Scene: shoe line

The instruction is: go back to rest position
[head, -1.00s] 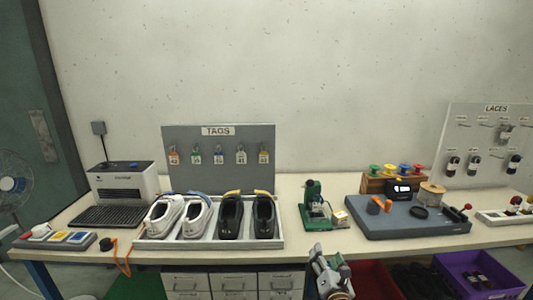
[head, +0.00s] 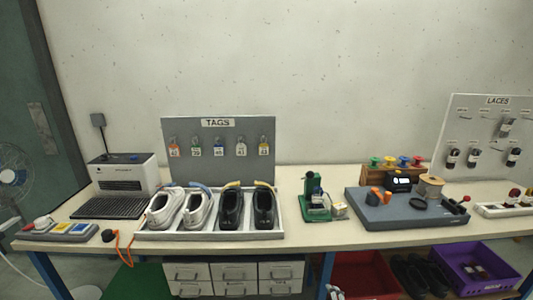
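Only a small grey tip of what looks like my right gripper (head: 335,293) shows at the bottom edge of the head view, in front of the workbench (head: 330,236) and below its top. Too little of it shows to tell whether it is open or shut. It appears apart from everything on the bench. My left gripper is not in view.
On the bench stand a grey-white machine (head: 123,172), a tray (head: 210,235) with white and black shoes, a green press (head: 315,196) and a grey work board (head: 408,219). Drawers (head: 233,272), a red bin (head: 362,272) and a purple crate (head: 474,268) sit below.

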